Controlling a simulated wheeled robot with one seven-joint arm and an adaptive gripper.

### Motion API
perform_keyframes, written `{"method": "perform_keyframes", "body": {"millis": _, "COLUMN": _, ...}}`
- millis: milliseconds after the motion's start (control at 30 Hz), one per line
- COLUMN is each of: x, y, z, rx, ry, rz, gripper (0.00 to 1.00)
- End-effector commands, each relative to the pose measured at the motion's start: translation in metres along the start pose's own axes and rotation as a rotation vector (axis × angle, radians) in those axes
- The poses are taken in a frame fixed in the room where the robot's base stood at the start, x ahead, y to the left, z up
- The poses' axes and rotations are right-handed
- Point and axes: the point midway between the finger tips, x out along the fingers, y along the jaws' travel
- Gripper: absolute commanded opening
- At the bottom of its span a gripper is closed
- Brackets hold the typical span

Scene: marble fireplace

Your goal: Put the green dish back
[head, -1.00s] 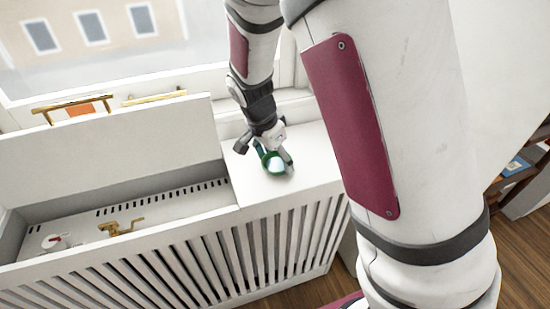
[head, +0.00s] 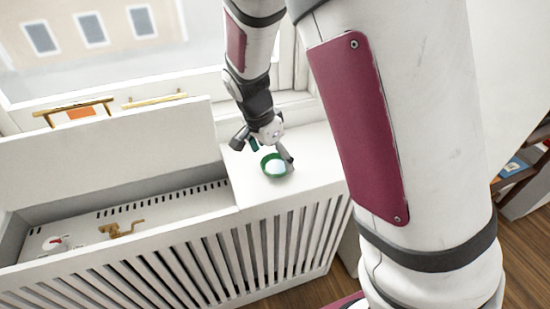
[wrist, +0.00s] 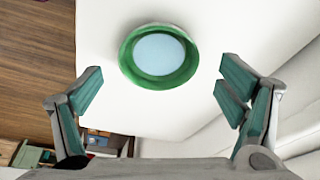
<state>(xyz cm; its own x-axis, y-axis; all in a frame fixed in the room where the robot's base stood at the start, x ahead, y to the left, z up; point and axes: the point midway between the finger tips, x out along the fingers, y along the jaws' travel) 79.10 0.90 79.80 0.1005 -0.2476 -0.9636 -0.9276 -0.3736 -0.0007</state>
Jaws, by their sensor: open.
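The green dish (head: 273,166) is round with a pale blue-white inside. It sits upright on the white top at the right end of the radiator cover. In the wrist view the green dish (wrist: 158,56) lies whole and uncovered, beyond my fingertips and between their lines. My gripper (head: 270,153) is just above and behind the dish in the head view. In the wrist view my gripper (wrist: 158,80) is wide open and empty, with one finger to each side and apart from the dish.
The white radiator cover (head: 215,250) has an open lid on its left part. Inside lie a brass valve (head: 122,229) and a white knob with red (head: 54,243). The window stands behind. A shelf with books (head: 515,165) is at the right. The white top around the dish is clear.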

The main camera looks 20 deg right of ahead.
Motion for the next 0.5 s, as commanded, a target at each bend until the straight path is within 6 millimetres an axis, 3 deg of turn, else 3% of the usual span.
{"method": "perform_keyframes", "body": {"millis": 200, "x": -0.050, "y": 0.000, "z": 0.000, "rx": -0.001, "ry": -0.001, "rz": -0.005, "gripper": 0.88}}
{"method": "perform_keyframes", "body": {"millis": 500, "x": -0.094, "y": 0.000, "z": 0.000, "rx": -0.001, "ry": 0.000, "rz": -0.002, "gripper": 0.88}}
